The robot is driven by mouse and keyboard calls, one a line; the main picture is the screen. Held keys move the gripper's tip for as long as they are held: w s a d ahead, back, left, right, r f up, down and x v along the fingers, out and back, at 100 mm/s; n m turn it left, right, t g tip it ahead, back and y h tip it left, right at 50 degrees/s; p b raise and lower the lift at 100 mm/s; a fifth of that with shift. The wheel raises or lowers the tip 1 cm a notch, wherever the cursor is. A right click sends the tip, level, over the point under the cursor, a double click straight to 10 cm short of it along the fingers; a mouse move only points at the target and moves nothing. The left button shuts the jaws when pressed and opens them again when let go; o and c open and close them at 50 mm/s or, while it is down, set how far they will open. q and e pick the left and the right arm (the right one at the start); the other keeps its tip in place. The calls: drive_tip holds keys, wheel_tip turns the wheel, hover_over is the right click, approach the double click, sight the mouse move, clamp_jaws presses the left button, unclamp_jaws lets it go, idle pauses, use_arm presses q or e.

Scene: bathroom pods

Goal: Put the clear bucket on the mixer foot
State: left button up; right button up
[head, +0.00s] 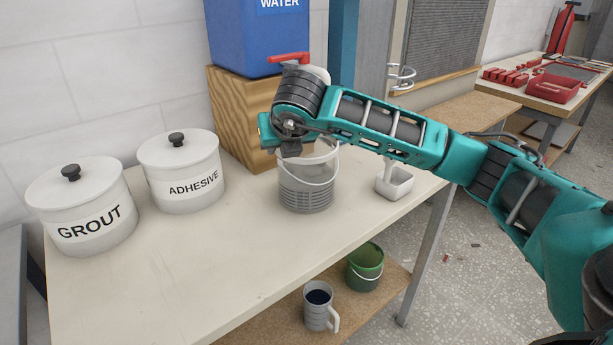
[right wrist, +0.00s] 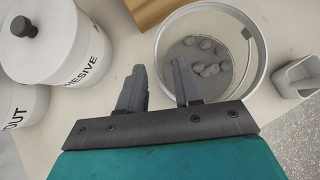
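The clear bucket (head: 306,190) stands upright on the pale table, with a thin wire handle and a ribbed lower part. In the right wrist view the bucket (right wrist: 258,75) is seen from above, with several grey lumps inside. My right gripper (head: 291,148) is over the bucket's near upper rim. In the right wrist view my right gripper (right wrist: 158,68) has its fingers apart, one outside the rim and one overlapping the bucket's opening; contact cannot be told. My left gripper is not in view. I cannot make out a mixer foot.
Tubs marked GROUT (head: 90,220) and ADHESIVE (head: 182,185) stand left. A blue water container (head: 255,45) sits on a wooden block (head: 240,115) behind. A white scoop-like container (head: 394,183) is right of the bucket. A mug (head: 318,310) and green bucket (head: 365,270) are below.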

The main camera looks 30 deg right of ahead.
drive_tip(key=shift+x, duration=1.1)
drive_tip(key=c, duration=0.6)
clamp_jaws()
drive_tip(key=shift+a, duration=0.1)
drive_tip(key=shift+r, duration=0.15)
